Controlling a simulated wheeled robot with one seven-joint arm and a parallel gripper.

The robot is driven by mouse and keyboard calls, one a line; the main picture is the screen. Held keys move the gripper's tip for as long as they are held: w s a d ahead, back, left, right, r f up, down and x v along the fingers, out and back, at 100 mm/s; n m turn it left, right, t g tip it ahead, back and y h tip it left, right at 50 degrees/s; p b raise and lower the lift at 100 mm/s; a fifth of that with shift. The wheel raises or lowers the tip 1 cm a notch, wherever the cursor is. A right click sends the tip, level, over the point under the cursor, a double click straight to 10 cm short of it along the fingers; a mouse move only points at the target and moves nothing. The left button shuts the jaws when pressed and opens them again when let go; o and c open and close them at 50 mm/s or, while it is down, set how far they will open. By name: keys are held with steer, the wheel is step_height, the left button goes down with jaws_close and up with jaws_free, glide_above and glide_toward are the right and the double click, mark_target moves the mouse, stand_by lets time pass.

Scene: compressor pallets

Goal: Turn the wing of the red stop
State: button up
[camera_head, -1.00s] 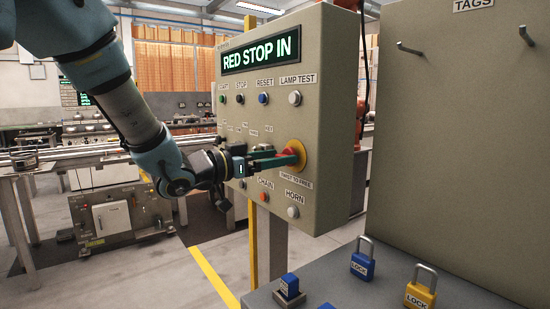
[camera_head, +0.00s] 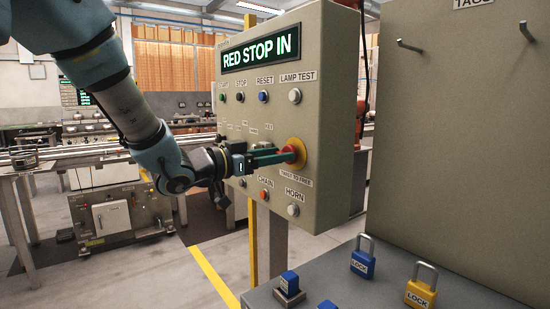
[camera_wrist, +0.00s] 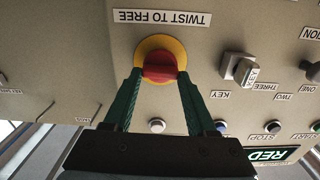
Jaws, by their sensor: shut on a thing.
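The red stop (camera_head: 290,154) sits in a yellow ring (camera_head: 301,155) on the right side of the grey control box. It also shows in the wrist view (camera_wrist: 160,68), upside down, with its red wing lying across the picture and a label "TWIST TO FREE" beside it. My gripper (camera_head: 286,156) reaches it from the left, and its two green fingers (camera_wrist: 157,80) are shut on the red wing, one at each end. The box's display (camera_head: 261,51) reads "RED STOP IN". The fingers hide part of the wing in the head view.
Other buttons, such as RESET (camera_head: 264,97), LAMP TEST (camera_head: 295,96) and HORN (camera_head: 292,210), surround the stop. A key switch (camera_wrist: 238,68) is close beside it. Blue (camera_head: 362,264) and yellow (camera_head: 421,292) padlocks stand on the grey shelf (camera_head: 400,265) below.

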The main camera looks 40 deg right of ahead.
steer(key=m+b, duration=0.6)
steer(key=shift+s+f+b, duration=0.1)
steer(key=shift+s+b, duration=0.05)
steer(key=shift+b, duration=0.25)
steer(key=shift+m, duration=0.3)
steer(key=o, duration=1.4)
steer(key=a, duration=1)
steer(key=shift+w+a+b, duration=0.3)
steer(key=shift+a+b, duration=0.05)
steer(key=shift+a, duration=0.05)
